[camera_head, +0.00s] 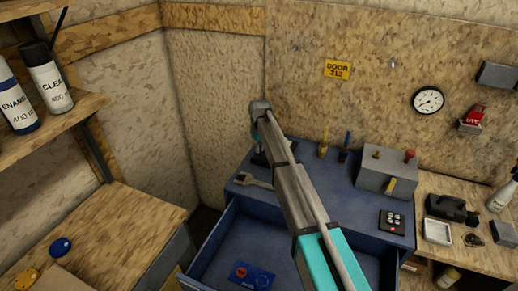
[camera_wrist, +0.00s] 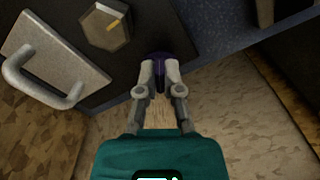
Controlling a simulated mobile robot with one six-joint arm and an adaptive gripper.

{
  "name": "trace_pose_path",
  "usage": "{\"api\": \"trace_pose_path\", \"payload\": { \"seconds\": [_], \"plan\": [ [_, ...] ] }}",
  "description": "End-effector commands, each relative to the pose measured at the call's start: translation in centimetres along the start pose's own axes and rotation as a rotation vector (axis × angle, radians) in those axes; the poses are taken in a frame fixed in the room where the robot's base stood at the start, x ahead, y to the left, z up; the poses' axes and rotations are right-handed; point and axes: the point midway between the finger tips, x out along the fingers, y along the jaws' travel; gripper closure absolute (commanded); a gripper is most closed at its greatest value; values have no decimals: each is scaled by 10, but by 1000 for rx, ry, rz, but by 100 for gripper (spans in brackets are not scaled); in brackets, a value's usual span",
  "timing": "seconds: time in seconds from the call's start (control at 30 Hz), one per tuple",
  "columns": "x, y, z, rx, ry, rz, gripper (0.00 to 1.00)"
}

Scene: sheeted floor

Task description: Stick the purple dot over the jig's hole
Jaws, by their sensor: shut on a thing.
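In the wrist view my gripper (camera_wrist: 159,68) has its two grey fingers closed on a small dark purple piece (camera_wrist: 158,57), which I take to be the purple dot. The fingertips hide part of it. Beyond it lies a dark surface with a grey plate bearing a handle (camera_wrist: 57,58) and a tan hexagonal block (camera_wrist: 107,27). I cannot tell whether either belongs to the jig, and no hole can be made out. In the head view my arm reaches over the blue cabinet's back left, and its own links largely hide the gripper.
The blue cabinet top (camera_head: 345,205) holds a wrench (camera_head: 253,181), a grey box (camera_head: 386,172) and a black card with pale dots (camera_head: 392,222). Its drawer (camera_head: 220,262) is open, with a blue card (camera_head: 251,276) inside. Wooden benches flank it; a shelf with cans (camera_head: 48,80) is at left.

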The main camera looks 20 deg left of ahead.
Motion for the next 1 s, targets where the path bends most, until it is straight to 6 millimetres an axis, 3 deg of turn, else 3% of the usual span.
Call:
{"api": "trace_pose_path", "payload": {
  "seconds": [1.0],
  "plan": [
    [8,1,1,1,0,0,100]
  ]
}}
